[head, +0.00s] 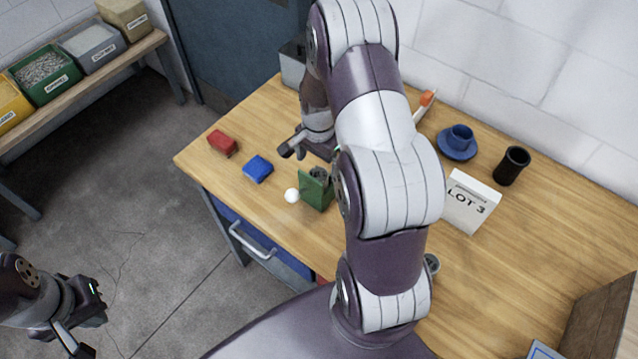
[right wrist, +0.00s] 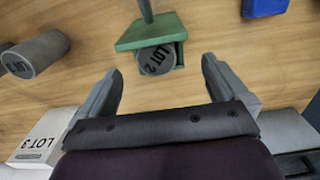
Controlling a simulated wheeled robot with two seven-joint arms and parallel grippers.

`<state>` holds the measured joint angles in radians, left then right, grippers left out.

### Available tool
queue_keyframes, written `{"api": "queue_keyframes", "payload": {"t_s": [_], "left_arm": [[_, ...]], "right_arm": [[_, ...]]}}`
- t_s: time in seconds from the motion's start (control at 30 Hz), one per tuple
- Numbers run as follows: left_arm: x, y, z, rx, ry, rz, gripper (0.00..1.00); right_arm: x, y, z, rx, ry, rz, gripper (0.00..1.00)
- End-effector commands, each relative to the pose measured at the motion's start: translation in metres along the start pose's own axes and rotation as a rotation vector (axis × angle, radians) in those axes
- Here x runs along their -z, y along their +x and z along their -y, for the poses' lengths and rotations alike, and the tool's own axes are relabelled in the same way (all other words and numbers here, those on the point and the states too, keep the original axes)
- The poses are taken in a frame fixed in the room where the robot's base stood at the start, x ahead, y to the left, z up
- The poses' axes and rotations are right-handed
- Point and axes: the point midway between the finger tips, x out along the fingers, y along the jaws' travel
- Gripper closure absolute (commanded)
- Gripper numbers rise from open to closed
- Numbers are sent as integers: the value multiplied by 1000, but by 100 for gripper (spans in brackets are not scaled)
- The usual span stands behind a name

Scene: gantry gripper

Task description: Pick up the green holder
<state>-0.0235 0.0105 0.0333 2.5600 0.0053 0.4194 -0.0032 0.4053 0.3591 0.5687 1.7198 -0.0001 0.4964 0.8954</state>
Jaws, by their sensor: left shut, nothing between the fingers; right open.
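The green holder (head: 316,191) stands on the wooden table, partly behind my right arm in the head view. In the right wrist view the green holder (right wrist: 143,32) is ahead of the fingers, with a grey cylinder marked LOT 2 (right wrist: 156,60) at it and a rod reaching the top edge. My right gripper (head: 308,149) is open and empty beyond the holder in the head view; its spread fingers show in the right wrist view (right wrist: 160,70), apart from the holder. My left gripper (head: 88,318) is shut and empty over the floor at lower left.
A white ball (head: 291,195) shows at the holder's left. A blue block (head: 257,168) and a red block (head: 222,143) lie further left. A grey cylinder (right wrist: 36,54) is nearby.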

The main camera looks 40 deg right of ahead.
Motion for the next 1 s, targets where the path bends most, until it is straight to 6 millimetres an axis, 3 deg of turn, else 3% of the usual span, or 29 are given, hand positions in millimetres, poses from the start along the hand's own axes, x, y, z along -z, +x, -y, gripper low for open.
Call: {"api": "queue_keyframes", "payload": {"t_s": [0.23,0.4,0.67,0.7,0.87,1.0], "left_arm": [[2,-17,0,0,0,1,100],[3,-27,0,0,0,0,100],[3,-26,0,0,0,1,100],[3,-26,0,0,0,1,100],[3,-26,0,0,0,1,100],[3,-26,0,0,0,0,100]], "right_arm": [[-1,30,-2,-3,-1,2,0],[-1,62,-2,-1,-1,1,0],[-1,71,-2,2,-2,-2,0],[-1,71,-2,2,-2,-2,6],[-1,70,-1,2,-2,-2,59],[0,70,-1,4,-2,-3,62]]}}
